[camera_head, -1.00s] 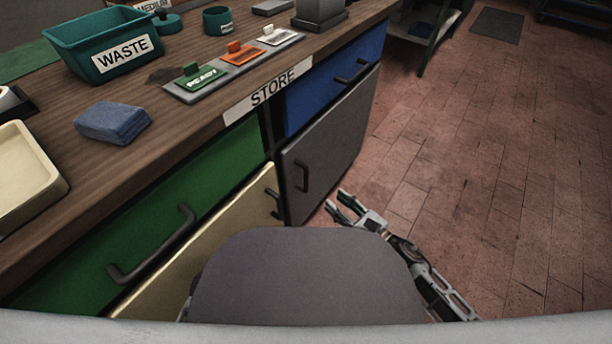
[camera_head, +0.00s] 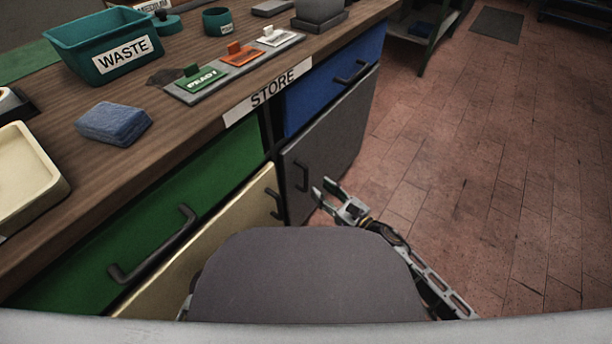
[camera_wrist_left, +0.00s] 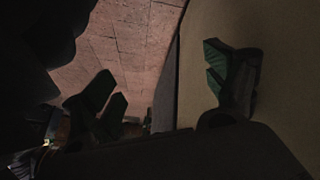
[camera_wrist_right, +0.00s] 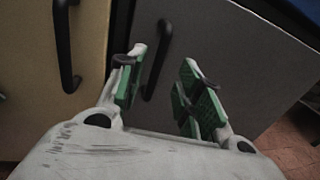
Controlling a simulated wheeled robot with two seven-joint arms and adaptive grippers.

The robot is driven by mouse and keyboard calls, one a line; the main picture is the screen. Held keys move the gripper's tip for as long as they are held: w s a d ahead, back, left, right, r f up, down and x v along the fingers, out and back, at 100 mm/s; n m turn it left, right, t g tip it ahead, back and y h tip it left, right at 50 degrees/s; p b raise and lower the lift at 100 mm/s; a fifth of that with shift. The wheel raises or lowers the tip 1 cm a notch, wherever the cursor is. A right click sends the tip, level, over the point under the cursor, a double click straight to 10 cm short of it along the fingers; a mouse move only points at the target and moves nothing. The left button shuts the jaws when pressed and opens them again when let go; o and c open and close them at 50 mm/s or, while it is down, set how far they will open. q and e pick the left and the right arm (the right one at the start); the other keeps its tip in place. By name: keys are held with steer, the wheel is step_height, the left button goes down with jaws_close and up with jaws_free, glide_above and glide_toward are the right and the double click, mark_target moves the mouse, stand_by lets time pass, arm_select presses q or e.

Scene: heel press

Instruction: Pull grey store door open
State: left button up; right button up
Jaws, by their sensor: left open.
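The grey store door (camera_head: 336,150) is below the blue drawer, under the STORE label, and looks shut. Its dark upright handle (camera_head: 300,176) is near its left edge. My right gripper (camera_head: 322,190) is open just in front of the door, a little right of and below the handle. In the right wrist view the gripper (camera_wrist_right: 158,92) has its green-padded fingers apart. There the handle (camera_wrist_right: 158,60) shows between the fingers, nearer the left one; I cannot tell if they touch. My left gripper (camera_wrist_left: 165,85) is open beside a pale panel, seen only in its wrist view.
A cream door (camera_head: 225,222) with its own handle (camera_head: 275,204) stands left of the grey door. A green drawer (camera_head: 190,190) and a blue drawer (camera_head: 335,85) are above. The tiled floor (camera_head: 450,190) at right is clear.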

mark_target(307, 178)
steer(key=shift+x, duration=4)
jaws_close()
